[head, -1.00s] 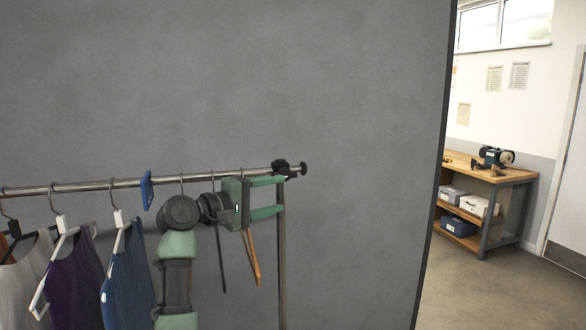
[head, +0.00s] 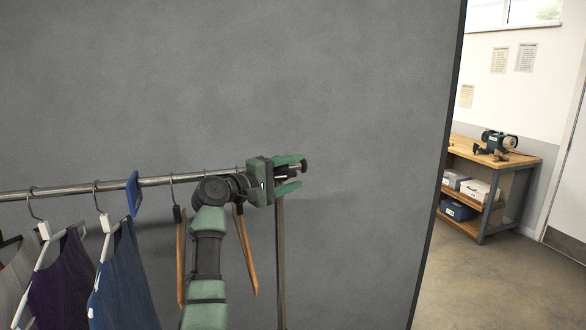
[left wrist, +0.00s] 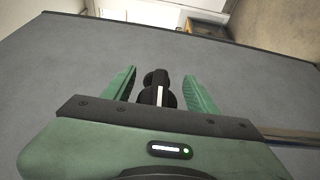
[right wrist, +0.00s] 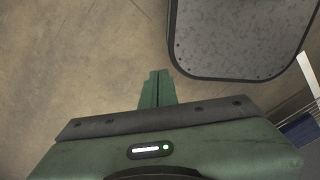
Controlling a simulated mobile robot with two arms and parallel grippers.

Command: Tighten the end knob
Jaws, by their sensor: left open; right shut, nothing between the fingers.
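The black end knob (head: 306,165) sits at the right end of the metal clothes rail (head: 60,192). My left gripper (head: 296,174) is at that end, open, its two green fingers above and below the black fitting. In the left wrist view, the knob (left wrist: 156,77) and a black clamp part show between the spread fingers (left wrist: 160,73), with visible gaps on both sides. The fingers hide part of the fitting in the head view. My right gripper (right wrist: 158,74) shows only in the right wrist view, shut and empty over the floor.
Garments on hangers, including a blue one (head: 122,275), hang left of my left arm. A blue tag (head: 134,194) is on the rail; wooden hangers (head: 246,250) hang beside my arm. A grey wall panel (head: 370,130) stands behind. A workbench (head: 490,158) is far right.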

